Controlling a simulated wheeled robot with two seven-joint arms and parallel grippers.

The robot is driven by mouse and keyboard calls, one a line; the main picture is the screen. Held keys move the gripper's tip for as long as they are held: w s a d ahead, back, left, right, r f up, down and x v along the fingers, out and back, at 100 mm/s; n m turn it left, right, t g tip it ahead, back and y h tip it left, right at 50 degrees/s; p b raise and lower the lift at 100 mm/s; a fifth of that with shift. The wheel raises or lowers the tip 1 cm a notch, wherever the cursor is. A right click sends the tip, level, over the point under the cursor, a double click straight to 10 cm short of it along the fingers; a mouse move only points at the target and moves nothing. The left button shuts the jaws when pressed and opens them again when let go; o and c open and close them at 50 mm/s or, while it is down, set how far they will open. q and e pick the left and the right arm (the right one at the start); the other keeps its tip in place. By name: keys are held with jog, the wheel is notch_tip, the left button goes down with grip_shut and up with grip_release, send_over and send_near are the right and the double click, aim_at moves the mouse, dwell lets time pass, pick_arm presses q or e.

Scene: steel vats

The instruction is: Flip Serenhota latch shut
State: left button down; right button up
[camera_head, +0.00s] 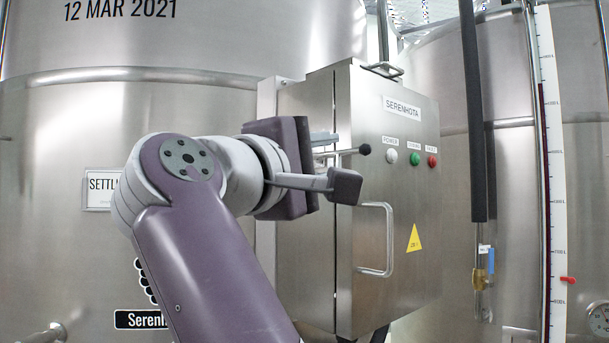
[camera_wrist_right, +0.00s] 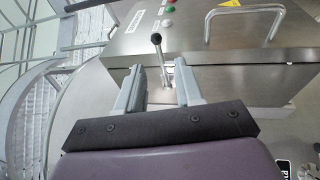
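The Serenhota cabinet (camera_head: 425,285) is a steel box with a name label, fixed in front of a vat. Its latch (camera_head: 364,149) is a thin metal lever with a black ball knob, sticking out near the front edge of the cabinet's side. The latch also shows in the right wrist view (camera_wrist_right: 156,39), where it stands between the finger lines. My right gripper (camera_head: 326,140) is open beside the latch; in the wrist view its two grey fingers (camera_wrist_right: 158,80) are spread on either side of the lever. Contact with the lever cannot be told. My left gripper is not in view.
The cabinet front has a bar handle (camera_head: 388,240), white, green and red lights (camera_head: 414,159) and a yellow warning triangle (camera_head: 414,238). Steel vats (camera_head: 60,220) stand behind. A dark vertical pipe (camera_head: 473,120) and a level gauge (camera_head: 551,150) are at the right.

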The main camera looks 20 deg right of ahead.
jog(key=v, duration=0.5)
jog(key=shift+s, duration=0.1)
